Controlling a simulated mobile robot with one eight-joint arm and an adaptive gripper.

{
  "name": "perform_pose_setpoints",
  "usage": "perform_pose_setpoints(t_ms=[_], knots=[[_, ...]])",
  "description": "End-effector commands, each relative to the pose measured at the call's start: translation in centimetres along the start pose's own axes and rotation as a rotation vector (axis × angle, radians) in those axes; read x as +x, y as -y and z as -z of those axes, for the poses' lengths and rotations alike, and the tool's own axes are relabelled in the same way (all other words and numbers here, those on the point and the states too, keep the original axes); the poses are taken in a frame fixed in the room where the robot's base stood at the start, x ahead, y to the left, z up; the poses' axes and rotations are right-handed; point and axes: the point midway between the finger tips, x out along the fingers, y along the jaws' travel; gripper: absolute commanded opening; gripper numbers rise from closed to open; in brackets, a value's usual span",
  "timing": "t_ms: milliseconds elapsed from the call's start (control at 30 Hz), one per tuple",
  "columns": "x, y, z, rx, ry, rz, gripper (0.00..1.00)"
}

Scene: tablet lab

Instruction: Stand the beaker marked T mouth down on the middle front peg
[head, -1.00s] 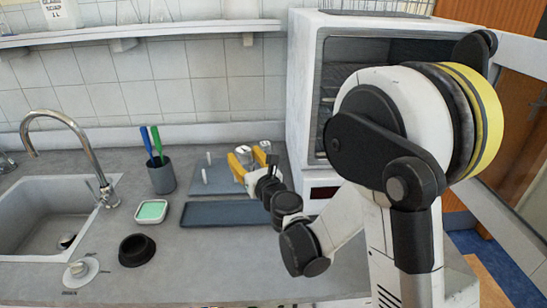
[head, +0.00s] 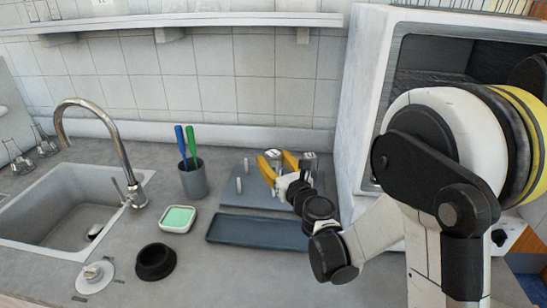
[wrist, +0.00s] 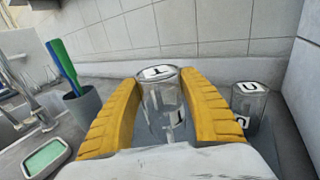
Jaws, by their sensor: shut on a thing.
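The clear beaker with a dark mark on its upturned base, seemingly T, is between the yellow fingers of my gripper (wrist: 157,108) in the wrist view (wrist: 158,76). My gripper is shut on it. The beaker looks upright with its mouth down; a pale upright shape, perhaps a peg, shows through its glass. Whether its rim touches the board is hidden. In the head view my gripper (head: 277,163) is over the grey peg board (head: 228,196), and the held beaker is small there. A bare white peg (head: 239,186) stands at the board's left.
A beaker marked U (wrist: 249,105) stands mouth down just right of my gripper. An open white cabinet (head: 364,95) stands at right.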

Motion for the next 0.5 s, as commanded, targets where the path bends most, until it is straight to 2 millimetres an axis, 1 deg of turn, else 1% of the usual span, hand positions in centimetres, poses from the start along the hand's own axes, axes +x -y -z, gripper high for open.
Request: perform_pose_setpoints(t_ms=[33, 100, 400, 500], knots=[[0.0, 0.0, 0.9, 0.000, 0.000, 0.000, 0.18], [0.0, 0.0, 1.7, 0.000, 0.000, 0.000, 0.18], [0.0, 0.0, 5.1, 0.000, 0.000, 0.000, 0.18], [0.0, 0.0, 5.8, 0.000, 0.000, 0.000, 0.18]])
